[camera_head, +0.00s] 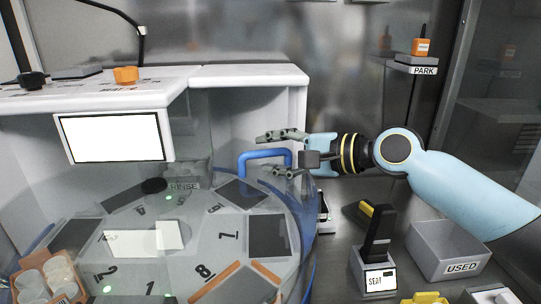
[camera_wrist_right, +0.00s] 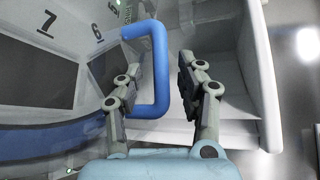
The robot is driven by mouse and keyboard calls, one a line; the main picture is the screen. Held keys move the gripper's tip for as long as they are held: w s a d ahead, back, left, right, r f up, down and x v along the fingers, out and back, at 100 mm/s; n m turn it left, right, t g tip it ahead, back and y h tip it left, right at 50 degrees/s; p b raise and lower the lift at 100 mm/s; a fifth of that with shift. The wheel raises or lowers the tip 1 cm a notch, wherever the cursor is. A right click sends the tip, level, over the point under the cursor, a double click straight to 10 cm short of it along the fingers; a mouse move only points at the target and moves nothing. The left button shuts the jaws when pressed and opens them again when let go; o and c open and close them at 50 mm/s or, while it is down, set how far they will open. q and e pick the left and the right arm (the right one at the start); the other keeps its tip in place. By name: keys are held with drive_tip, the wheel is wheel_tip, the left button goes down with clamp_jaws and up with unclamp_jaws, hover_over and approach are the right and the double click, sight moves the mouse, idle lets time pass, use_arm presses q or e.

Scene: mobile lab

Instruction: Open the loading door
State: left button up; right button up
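The loading door (camera_head: 296,215) is a clear curved panel with a blue tint at the right side of the round machine. Its blue loop handle (camera_head: 262,154) stands out from it and also shows in the right wrist view (camera_wrist_right: 160,70). My right gripper (camera_head: 282,153) is open, with its fingers above and below the handle in the head view. In the right wrist view the handle's long bar lies between the two fingers (camera_wrist_right: 158,78), with a gap seen on the right finger's side. Whether the left finger touches it I cannot tell. My left gripper is not in view.
A numbered carousel (camera_head: 190,240) sits behind the clear panel. A white housing (camera_head: 250,76) overhangs it. On the right stand a grey bin marked USED (camera_head: 425,262), a black tool with a yellow end (camera_head: 378,232) in a holder, and a PARK shelf (camera_head: 424,70).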

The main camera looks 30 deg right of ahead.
drive_tip(key=shift+w+a+f, duration=0.1)
drive_tip(key=shift+w+a, duration=0.1)
drive_tip(key=shift+w, duration=0.15)
drive_tip(key=shift+c, duration=0.5)
clamp_jaws()
drive_tip(key=shift+f, duration=0.1)
